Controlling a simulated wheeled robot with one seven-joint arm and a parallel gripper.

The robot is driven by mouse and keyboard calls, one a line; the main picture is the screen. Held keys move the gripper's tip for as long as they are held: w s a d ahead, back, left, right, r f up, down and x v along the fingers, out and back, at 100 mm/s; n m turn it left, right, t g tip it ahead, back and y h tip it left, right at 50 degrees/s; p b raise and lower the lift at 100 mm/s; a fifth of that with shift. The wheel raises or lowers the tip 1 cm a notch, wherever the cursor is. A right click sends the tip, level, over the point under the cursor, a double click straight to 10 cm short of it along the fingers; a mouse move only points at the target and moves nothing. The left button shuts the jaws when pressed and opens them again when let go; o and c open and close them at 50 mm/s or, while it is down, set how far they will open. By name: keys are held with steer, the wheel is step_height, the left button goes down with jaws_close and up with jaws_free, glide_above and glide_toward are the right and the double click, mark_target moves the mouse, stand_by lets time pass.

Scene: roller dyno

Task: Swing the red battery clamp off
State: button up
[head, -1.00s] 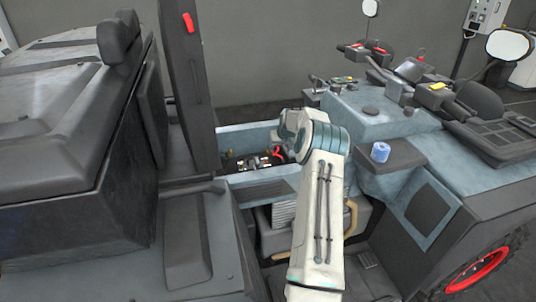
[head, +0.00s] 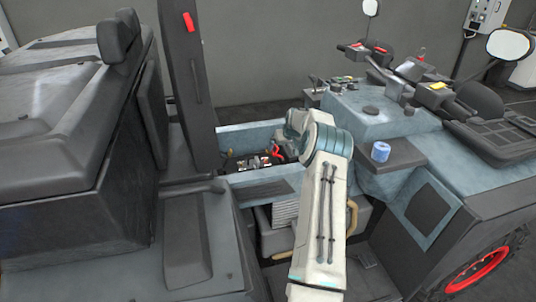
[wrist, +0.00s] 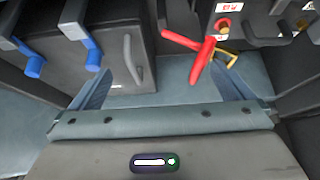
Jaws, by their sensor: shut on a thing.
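The red battery clamp (wrist: 200,58) shows in the wrist view as crossed red arms beside a brass-coloured part, right of the middle. In the head view the red clamp (head: 278,151) shows in the open bay, left of my wrist. The battery top (head: 250,163) is beside it. In the head view my own arm hides the gripper. I cannot tell whether the clamp touches the post.
The upright dark seat panel (head: 187,85) stands left of the bay. A blue roll (head: 380,151) sits on the ledge at the right. In the wrist view, blue-handled parts (wrist: 93,53) are at the left and a red knob (wrist: 224,25) is on the battery side. The bay walls are close.

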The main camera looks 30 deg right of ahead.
steer(key=shift+s+d+f, duration=0.25)
steer(key=shift+s+d, duration=0.2)
steer(key=shift+d, duration=0.05)
steer(key=shift+d+r+p, duration=0.1)
steer(key=shift+r+p, duration=0.2)
steer(key=shift+r, duration=0.6)
steer(key=shift+c, duration=1.4)
steer(key=shift+s+d+r, duration=0.1)
steer(key=shift+d+r, duration=0.1)
steer(key=shift+r, duration=0.15)
steer(key=c, duration=0.5)
steer(key=shift+w+a+r+p, duration=0.15)
steer(key=shift+r+p, duration=0.25)
steer(key=shift+r, duration=0.4)
steer(key=shift+w+a+r+p, duration=0.15)
steer(key=shift+r+p, duration=0.2)
steer(key=shift+r, duration=0.4)
steer(key=shift+w+a+r+p, duration=0.15)
steer(key=shift+r+p, duration=0.25)
steer(key=shift+r, duration=0.4)
